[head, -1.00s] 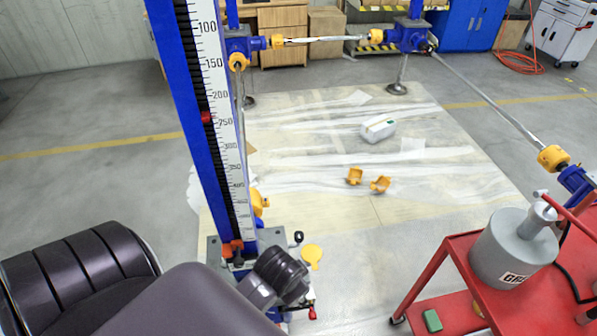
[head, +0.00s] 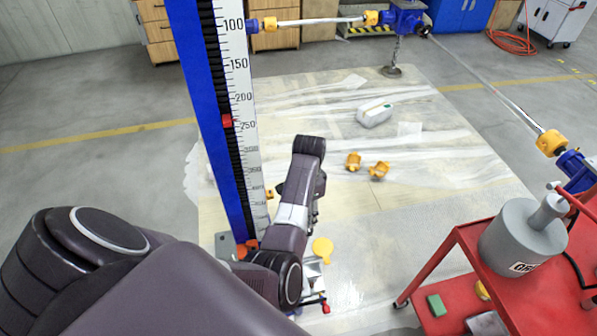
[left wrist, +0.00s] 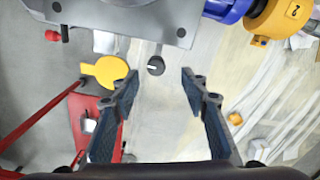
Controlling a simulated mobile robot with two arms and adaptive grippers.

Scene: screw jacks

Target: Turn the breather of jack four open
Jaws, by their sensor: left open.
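My left gripper (left wrist: 160,75) is open and empty in the left wrist view, with one finger on each side of the picture's middle. A small dark round knob with a pale mark (left wrist: 155,65), which looks like a breather, shows between and just beyond the fingertips; I see no contact. A grey bolted plate (left wrist: 120,18) and part of a blue jack body (left wrist: 228,8) with a numbered yellow collar (left wrist: 278,18) are above it. In the head view my left arm hides the fingers and the knob. My right gripper is not in view.
A blue column with a white scale (head: 240,110) stands close to my left arm. A yellow disc (head: 322,250) and a red-tipped lever (head: 325,308) are near the arm. A red cart (head: 450,262) carrying a grey canister (head: 515,245) stands at right. Orange pieces (head: 353,161) lie on the floor.

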